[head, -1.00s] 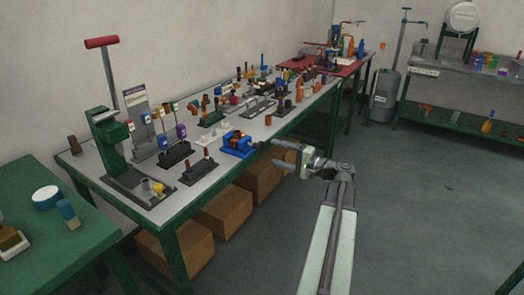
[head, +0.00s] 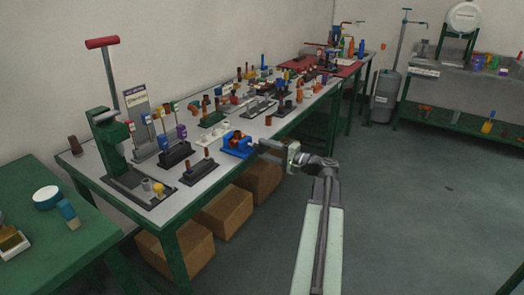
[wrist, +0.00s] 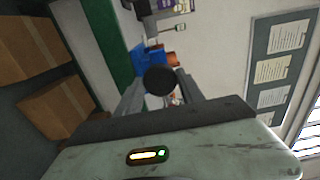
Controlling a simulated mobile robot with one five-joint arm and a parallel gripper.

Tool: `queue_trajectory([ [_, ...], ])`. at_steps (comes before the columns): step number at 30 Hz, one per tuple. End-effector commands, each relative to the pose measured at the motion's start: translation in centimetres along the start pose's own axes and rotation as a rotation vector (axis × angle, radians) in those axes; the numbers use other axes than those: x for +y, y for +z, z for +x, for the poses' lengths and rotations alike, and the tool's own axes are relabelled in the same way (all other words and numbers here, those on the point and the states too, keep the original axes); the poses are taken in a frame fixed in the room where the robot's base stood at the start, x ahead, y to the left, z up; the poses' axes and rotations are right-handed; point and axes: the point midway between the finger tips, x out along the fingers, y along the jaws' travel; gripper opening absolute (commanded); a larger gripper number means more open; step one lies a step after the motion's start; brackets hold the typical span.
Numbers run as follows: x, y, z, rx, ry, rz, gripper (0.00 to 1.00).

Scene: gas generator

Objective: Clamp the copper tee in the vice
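The blue vice (head: 237,144) stands at the front edge of the grey-topped bench; it also shows in the wrist view (wrist: 150,56). A small copper-coloured piece, likely the copper tee (wrist: 172,57), shows at the vice in the wrist view; I cannot tell how it sits in the jaws. A dark round knob (wrist: 160,80), seemingly the vice's handle end, faces my wrist camera. My gripper (head: 260,147) is at the vice's near end. Its fingers stand apart on either side of the knob; whether they touch it is unclear.
The bench top (head: 222,172) carries racks and many small fittings behind and beside the vice. A tall green press (head: 112,145) stands at its left end. Cardboard boxes (head: 225,212) are below the bench. The floor (head: 420,210) to the right is open.

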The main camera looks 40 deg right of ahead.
Motion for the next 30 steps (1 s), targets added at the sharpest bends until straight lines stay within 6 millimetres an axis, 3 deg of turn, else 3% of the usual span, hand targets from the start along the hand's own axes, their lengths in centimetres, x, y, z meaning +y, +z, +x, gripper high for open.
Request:
queue_trajectory([
  [9,0.03,-0.01,-0.06,0.000,0.001,0.004,0.05],
  [16,0.05,-0.02,-0.09,0.000,0.001,0.234,0.05],
  [30,0.08,-0.04,-0.14,0.001,0.002,0.273,0.05],
])
